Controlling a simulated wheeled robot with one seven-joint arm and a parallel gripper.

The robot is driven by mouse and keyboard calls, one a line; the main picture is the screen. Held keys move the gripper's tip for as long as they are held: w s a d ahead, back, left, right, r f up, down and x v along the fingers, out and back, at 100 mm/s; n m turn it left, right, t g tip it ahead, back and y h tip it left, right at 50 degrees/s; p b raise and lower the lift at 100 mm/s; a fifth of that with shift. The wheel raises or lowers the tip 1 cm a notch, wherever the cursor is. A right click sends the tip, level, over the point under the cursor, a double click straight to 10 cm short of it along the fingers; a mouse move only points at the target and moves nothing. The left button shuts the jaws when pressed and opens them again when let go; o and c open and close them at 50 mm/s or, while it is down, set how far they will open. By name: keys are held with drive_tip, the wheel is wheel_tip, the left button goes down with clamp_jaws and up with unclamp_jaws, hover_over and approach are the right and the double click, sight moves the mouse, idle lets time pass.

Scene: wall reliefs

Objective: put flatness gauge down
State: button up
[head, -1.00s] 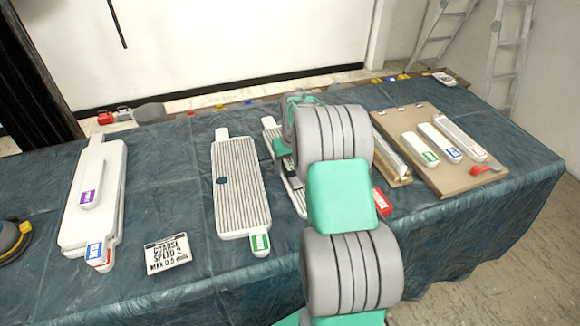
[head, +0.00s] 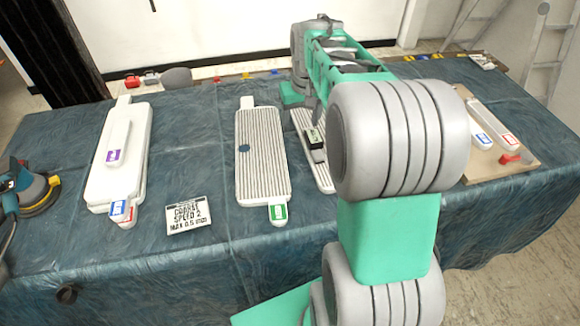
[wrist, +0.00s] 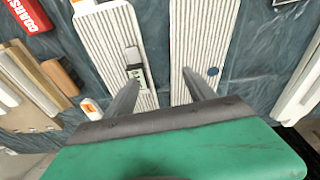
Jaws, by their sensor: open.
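What looks like the flatness gauge is a small dark block with a pale green label (head: 315,143). It lies on the right-hand white ribbed board (head: 327,180), which my arm partly hides in the head view. In the wrist view, the gauge (wrist: 136,74) is on the ribbed board by the tip of my left-hand finger. My gripper (wrist: 160,76) is open, and the gap between its fingers holds nothing. In the head view, my arm hides the fingertips.
Another ribbed board (head: 262,160) with a green tag lies to the left. Stacked white boards (head: 118,165), a speed sign (head: 189,215) and a sander (head: 35,195) are farther left. A brown board (head: 500,150) with white blocks lies right. Dark cloth between them is clear.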

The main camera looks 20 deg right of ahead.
drive_tip(key=s+a+f+n+t, duration=0.1)
drive_tip(key=s+a+f, duration=0.1)
drive_tip(key=s+a, duration=1.2)
drive_tip(key=s, duration=0.4)
drive_tip(key=shift+f+n, duration=0.3)
